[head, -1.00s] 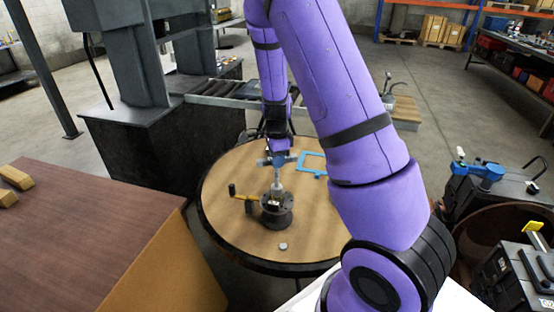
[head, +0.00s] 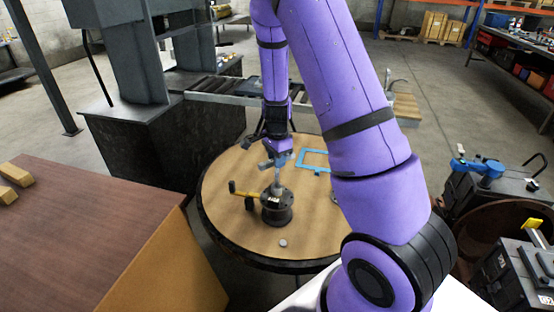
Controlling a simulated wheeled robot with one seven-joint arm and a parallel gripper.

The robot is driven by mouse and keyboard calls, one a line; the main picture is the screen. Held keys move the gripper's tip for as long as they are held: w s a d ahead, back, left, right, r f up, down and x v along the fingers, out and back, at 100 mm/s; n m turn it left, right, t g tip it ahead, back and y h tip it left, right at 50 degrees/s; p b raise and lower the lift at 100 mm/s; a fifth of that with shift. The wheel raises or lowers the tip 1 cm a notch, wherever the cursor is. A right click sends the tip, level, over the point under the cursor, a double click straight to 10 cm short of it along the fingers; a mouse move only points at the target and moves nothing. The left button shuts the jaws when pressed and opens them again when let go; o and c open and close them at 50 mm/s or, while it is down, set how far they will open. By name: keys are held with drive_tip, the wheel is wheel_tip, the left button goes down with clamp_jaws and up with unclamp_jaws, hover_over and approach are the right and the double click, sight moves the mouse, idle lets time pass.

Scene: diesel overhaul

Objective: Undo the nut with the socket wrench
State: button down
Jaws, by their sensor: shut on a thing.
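My gripper (head: 277,162) is shut on the socket wrench (head: 277,182), holding it by its top part. The wrench stands about upright, its grey shaft reaching down to the top of a dark round metal part (head: 277,209) on the round wooden table. A yellow-handled lever (head: 243,193) sticks out to the left from this part. The nut is hidden under the wrench's lower end, so I cannot tell how the socket sits on it.
A blue frame (head: 313,155) lies on the round table (head: 232,220) behind and right. A small light disc (head: 283,243) lies near its front. A brown-topped bench (head: 80,215) stands left. The table's left part is clear.

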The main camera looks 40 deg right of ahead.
drive_tip(key=n, duration=1.4)
drive_tip(key=shift+r, duration=0.1)
drive_tip(key=c, duration=1.6)
unclamp_jaws()
clamp_jaws()
drive_tip(key=shift+r, duration=0.1)
drive_tip(key=shift+r, duration=1.65)
